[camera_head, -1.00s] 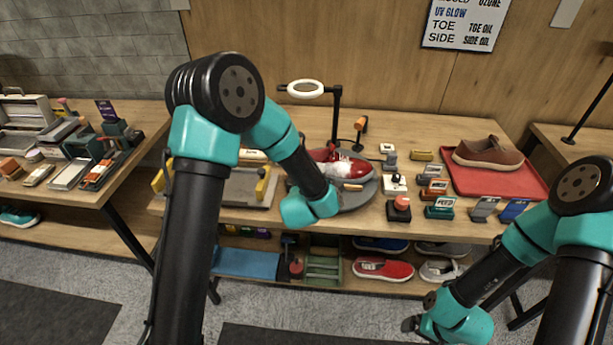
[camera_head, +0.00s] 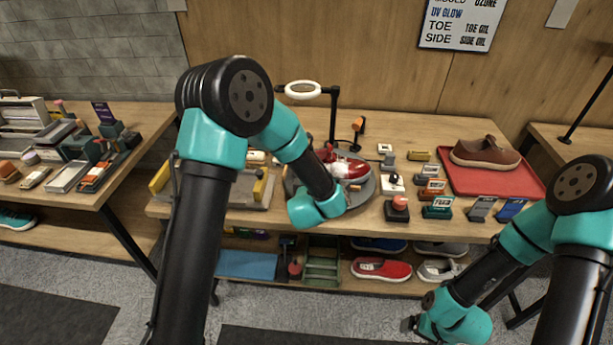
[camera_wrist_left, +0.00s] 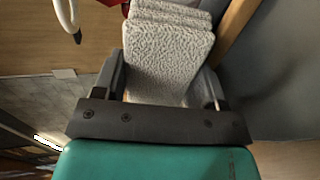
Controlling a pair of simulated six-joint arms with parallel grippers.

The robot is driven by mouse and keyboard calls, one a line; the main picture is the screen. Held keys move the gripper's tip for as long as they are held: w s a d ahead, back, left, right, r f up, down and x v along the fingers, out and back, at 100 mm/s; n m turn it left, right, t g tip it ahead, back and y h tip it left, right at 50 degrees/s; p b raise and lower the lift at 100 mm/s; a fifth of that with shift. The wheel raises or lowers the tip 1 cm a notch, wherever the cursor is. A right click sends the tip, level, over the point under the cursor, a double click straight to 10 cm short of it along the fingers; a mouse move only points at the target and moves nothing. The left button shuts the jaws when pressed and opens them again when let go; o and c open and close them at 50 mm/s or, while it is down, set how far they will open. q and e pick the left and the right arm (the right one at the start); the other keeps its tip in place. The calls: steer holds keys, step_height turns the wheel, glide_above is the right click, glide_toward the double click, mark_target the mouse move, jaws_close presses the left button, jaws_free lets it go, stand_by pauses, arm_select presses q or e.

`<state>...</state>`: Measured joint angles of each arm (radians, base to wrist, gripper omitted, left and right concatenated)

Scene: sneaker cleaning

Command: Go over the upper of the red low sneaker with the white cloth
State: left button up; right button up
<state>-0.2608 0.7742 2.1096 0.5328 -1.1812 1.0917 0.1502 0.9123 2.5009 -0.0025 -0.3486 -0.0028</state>
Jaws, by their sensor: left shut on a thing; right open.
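The red low sneaker (camera_head: 349,168) with white on its upper sits on a round grey turntable (camera_head: 362,193) on the middle table. My left forearm hides part of it. My left gripper (camera_wrist_left: 165,85) is shut on the white cloth (camera_wrist_left: 168,45), a folded textured pad in the left wrist view. In the head view the left gripper's jaws and the cloth are hidden behind my arm, close to the sneaker. A sliver of red shows past the cloth in the wrist view; I cannot tell if they touch. My right gripper (camera_head: 408,325) is low at the right, away from the table.
A ring lamp (camera_head: 303,90) stands behind the turntable. Several small bottles and boxes (camera_head: 430,190) are to its right, then a red tray (camera_head: 515,180) with a brown shoe (camera_head: 485,153). A shelf below holds another red shoe (camera_head: 381,269).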

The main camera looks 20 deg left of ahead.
arm_select(q)
steer(key=shift+w+d, duration=0.1)
steer(key=shift+d, duration=0.7)
steer(key=shift+d, duration=0.1)
steer(key=shift+w+d, duration=0.25)
steer(key=shift+d, duration=0.65)
steer(key=shift+w+d, duration=0.2)
steer(key=shift+d, duration=0.7)
steer(key=shift+d+f, duration=0.1)
steer(key=shift+w+d, duration=0.15)
steer(key=shift+d, duration=0.8)
steer(key=shift+w+d, duration=0.1)
steer(key=shift+d, duration=0.8)
steer(key=shift+s+a, duration=0.2)
steer(key=shift+a, duration=0.8)
steer(key=shift+s+a, duration=0.15)
steer(key=shift+a, duration=0.8)
